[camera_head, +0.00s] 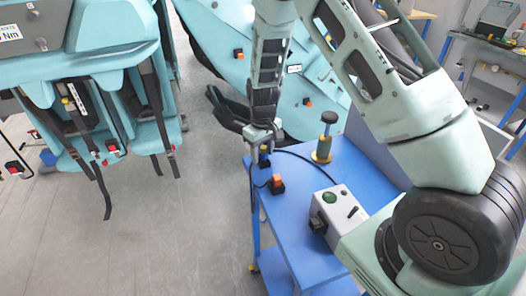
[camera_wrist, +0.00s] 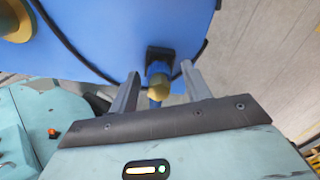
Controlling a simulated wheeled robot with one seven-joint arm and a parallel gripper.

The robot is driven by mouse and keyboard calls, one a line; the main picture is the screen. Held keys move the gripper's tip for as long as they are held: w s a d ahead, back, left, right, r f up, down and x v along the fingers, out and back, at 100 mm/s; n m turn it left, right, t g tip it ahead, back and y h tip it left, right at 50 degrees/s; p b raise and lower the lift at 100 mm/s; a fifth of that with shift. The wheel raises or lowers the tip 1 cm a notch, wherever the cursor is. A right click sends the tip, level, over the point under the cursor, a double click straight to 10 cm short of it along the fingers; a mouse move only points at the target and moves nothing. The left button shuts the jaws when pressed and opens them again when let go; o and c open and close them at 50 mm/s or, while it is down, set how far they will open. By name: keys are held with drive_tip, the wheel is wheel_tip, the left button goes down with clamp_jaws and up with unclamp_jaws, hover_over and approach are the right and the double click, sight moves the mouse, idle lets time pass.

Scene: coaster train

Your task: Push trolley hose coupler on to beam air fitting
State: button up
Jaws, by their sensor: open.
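The hose coupler (camera_wrist: 158,88), brass-coloured with a blue part, sits at a black holder (camera_wrist: 160,55) on the edge of the blue trolley (camera_wrist: 110,30). In the head view the small yellowish coupler (camera_head: 264,149) shows at the trolley's left edge. My gripper (camera_wrist: 160,72) is open, with one finger on each side of the coupler and gaps visible. In the head view my gripper (camera_head: 257,142) points down at that edge and partly hides the coupler. I cannot pick out the beam air fitting with certainty.
On the trolley stand a grey box with a green button (camera_head: 340,212), a brass-based black knob (camera_head: 324,138) and an orange-topped block (camera_head: 277,183). A black hose (camera_head: 305,158) crosses the top. Teal ride seats (camera_head: 110,60) stand left. The grey floor (camera_head: 200,220) between is clear.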

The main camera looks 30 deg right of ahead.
clamp_jaws()
